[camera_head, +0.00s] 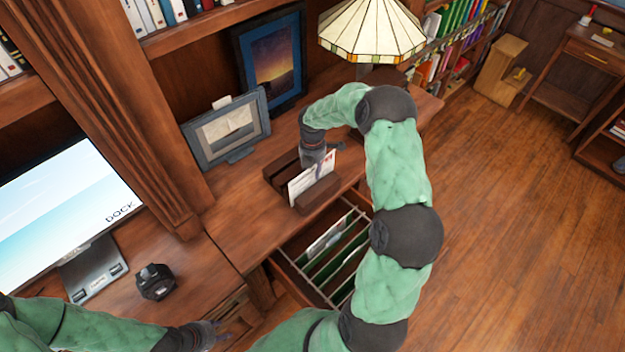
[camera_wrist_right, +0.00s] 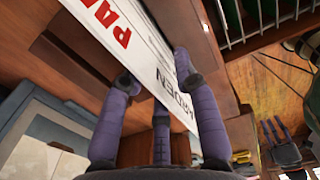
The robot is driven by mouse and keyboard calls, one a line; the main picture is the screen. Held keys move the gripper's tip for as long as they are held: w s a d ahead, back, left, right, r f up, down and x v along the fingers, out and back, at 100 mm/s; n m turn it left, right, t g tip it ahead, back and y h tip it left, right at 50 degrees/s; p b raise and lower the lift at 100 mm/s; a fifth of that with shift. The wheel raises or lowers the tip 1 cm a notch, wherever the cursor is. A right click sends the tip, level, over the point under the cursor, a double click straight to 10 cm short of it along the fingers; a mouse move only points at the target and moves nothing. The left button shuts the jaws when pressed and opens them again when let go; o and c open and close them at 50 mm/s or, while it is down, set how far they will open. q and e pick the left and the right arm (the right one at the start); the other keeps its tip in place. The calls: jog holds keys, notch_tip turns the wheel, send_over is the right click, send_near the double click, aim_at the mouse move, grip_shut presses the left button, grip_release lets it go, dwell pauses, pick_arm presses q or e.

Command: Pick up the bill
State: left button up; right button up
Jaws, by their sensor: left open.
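The bill, a white paper with large red letters (camera_wrist_right: 150,62), stands in a wooden letter holder (camera_head: 318,193) on the desk. In the head view the bill (camera_head: 298,189) shows its white edge above the slots. My right gripper (camera_head: 318,158) reaches down over the holder from above, right at the bill. In the wrist view the purple fingers of my right gripper (camera_wrist_right: 155,75) lie on either side of the bill, with a gap between their tips. Whether they grip it is unclear. My left gripper (camera_head: 218,332) is open and empty near the bottom edge, away from the holder.
A drawer with hanging files (camera_head: 325,250) is open below the desk front. A small picture frame (camera_head: 226,135) stands behind the holder, with a lamp (camera_head: 372,30) to the right. A monitor (camera_head: 70,215) and a black object (camera_head: 155,282) are at left.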

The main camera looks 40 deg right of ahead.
grip_shut()
jog(key=shift+r, duration=0.1)
